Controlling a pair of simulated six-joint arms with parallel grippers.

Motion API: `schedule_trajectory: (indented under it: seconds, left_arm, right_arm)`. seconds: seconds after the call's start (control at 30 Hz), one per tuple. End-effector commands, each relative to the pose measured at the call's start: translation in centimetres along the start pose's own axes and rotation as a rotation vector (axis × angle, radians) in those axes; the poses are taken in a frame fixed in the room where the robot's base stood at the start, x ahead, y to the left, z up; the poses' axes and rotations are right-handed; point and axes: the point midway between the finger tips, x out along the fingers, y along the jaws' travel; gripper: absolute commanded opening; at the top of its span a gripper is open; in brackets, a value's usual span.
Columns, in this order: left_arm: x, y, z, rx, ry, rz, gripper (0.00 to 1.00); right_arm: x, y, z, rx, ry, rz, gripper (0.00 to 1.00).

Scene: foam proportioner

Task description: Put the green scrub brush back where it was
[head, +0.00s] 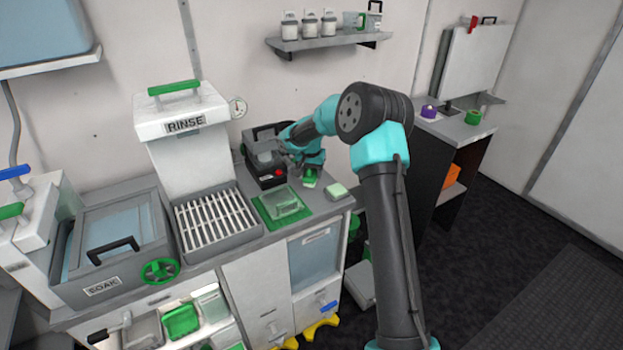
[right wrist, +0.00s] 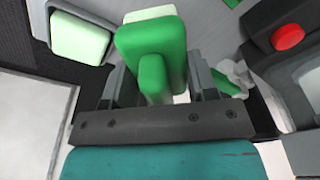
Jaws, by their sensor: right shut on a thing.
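My right gripper (head: 308,168) reaches over the counter beside the black machine. It is shut on the green scrub brush (head: 310,178). In the right wrist view the brush is a green block with a raised green grip (right wrist: 153,75) between the fingers (right wrist: 160,90), and a pale strip shows along its far edge. I cannot tell whether the brush touches the counter. My left gripper is not in view.
A pale green sponge (head: 337,191) sits close to the right of the brush. The black machine with a red button (head: 280,172) stands to the left. A clear container on a green mat (head: 268,213) lies in front. The slatted rinse tray (head: 218,258) is further left.

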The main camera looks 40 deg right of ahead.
Motion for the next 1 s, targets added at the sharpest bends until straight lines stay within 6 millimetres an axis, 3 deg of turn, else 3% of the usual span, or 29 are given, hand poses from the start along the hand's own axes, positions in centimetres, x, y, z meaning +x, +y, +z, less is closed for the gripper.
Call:
schedule_trajectory:
  seconds: [0.13, 0.4, 0.83, 0.87, 1.0]
  left_arm:
    - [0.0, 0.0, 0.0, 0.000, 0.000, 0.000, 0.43]
    - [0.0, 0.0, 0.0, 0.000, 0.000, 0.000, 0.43]
    - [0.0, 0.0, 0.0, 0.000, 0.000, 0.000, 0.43]
    - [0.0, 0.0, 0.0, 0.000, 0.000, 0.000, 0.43]
    - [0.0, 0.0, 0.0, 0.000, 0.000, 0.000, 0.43]
  right_arm:
    - [0.2, -0.2, -0.7, 0.002, 0.001, -0.001, 0.31]
    - [3.5, -0.1, -0.1, 0.001, -0.001, 0.000, 0.31]
    - [4.0, -0.1, 0.0, 0.000, 0.000, 0.000, 0.31]
    - [3.9, -0.1, 0.0, 0.000, 0.000, 0.000, 0.56]
    - [3.9, -0.1, 0.0, 0.000, 0.000, 0.000, 0.63]
